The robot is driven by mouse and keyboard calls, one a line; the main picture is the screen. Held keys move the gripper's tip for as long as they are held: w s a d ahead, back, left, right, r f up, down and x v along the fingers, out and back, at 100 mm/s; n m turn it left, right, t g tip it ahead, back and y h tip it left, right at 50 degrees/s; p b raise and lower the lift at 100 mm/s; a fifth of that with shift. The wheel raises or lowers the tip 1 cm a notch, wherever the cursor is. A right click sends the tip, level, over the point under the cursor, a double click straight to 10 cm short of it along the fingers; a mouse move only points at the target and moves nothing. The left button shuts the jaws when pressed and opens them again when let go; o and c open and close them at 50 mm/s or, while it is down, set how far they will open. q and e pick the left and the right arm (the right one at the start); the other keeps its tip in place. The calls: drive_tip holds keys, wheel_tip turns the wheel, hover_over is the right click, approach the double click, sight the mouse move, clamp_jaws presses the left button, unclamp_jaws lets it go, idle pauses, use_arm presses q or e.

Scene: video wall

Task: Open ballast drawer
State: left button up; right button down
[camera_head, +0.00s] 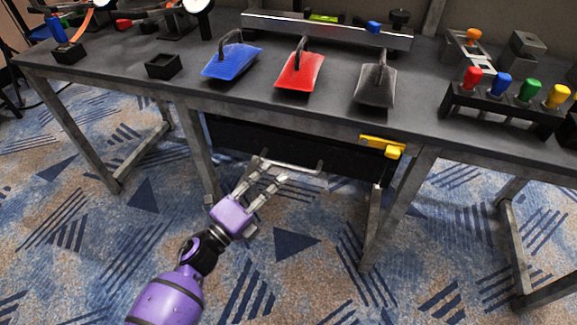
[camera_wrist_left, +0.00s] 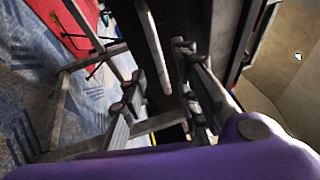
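The black ballast drawer (camera_head: 290,148) is under the table top, with its front apparently closed against the frame. A pale metal bar handle (camera_head: 305,169) runs along its front. In the left wrist view the handle (camera_wrist_left: 153,45) lies between the lines of my two fingers, near the tips. My left gripper (camera_head: 271,171) is at the handle's left part with its fingers apart; it also shows in the left wrist view (camera_wrist_left: 161,75). I cannot tell whether the fingers touch the handle. A yellow latch-like part (camera_head: 382,145) is at the drawer's upper right. My right gripper is not in view.
The grey table (camera_head: 220,95) carries blue (camera_head: 232,62), red (camera_head: 300,72) and dark (camera_head: 376,85) scoop-like weights. A rack (camera_head: 505,105) with coloured handles stands at the right. Table legs (camera_head: 197,155) flank the drawer. The carpet in front is clear.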

sight(286, 164)
use_arm(q)
drive_tip(key=x, duration=0.6)
drive_tip(key=shift+b, duration=0.4)
clamp_jaws()
